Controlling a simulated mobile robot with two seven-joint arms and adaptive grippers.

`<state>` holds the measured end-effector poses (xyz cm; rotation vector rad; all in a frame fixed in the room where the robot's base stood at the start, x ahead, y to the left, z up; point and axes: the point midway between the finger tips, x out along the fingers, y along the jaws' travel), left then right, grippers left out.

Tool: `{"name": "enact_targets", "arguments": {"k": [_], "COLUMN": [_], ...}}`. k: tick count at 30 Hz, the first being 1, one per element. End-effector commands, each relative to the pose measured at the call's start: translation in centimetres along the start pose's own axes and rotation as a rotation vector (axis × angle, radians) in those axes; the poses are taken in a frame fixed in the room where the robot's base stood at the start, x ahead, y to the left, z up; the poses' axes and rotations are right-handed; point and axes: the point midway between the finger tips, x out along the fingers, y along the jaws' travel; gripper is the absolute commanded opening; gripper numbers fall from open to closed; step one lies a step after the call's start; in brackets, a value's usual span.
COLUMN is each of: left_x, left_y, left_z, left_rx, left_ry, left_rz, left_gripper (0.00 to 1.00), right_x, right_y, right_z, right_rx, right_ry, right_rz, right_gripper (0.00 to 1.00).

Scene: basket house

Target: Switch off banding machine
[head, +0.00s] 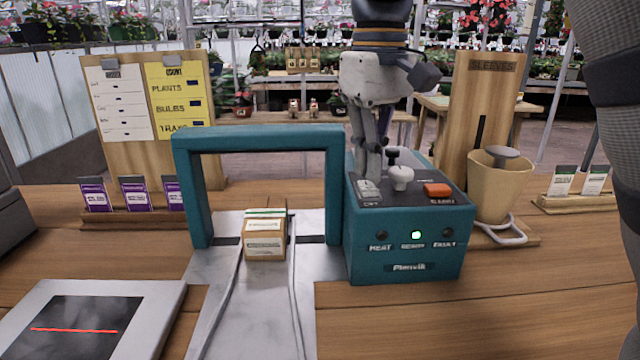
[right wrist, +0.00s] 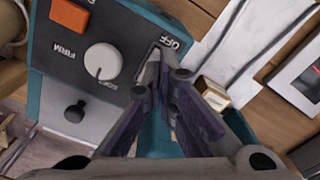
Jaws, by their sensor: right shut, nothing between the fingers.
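The teal banding machine (head: 408,240) stands on the wooden table, with an arch (head: 258,140) to its left. Its dark top panel carries a white switch marked OFF (head: 368,188), a white knob (head: 401,176), a black knob (head: 392,156) and an orange button (head: 438,190). The middle front lamp (head: 416,235) glows green; the lamps beside it look dark. My right gripper (head: 374,172) points down with shut, empty fingers at the OFF switch. In the right wrist view the fingertips (right wrist: 160,62) are by the OFF label and partly hide the switch; contact is unclear. My left gripper is not in view.
A small banded box (head: 265,242) sits on the metal track under the arch. A scanner plate (head: 90,325) lies front left. A beige cup (head: 497,190) stands close to the machine's right. Boards with notes (head: 122,100) stand behind left. The table front right is clear.

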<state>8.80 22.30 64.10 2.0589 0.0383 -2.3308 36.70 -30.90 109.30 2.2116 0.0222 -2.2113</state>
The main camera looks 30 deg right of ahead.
Motion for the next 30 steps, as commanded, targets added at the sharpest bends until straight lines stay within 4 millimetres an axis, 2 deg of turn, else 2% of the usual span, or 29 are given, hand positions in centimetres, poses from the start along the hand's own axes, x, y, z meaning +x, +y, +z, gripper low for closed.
{"name": "enact_targets", "arguments": {"k": [30], "left_x": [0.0], "left_y": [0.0], "left_z": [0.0], "left_rx": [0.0], "left_ry": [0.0], "left_rz": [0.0], "left_gripper": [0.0], "right_x": [1.1], "right_y": [0.0], "right_z": [0.0], "right_rx": [0.0], "right_ry": [0.0], "right_rz": [0.0], "right_gripper": [0.0]}}
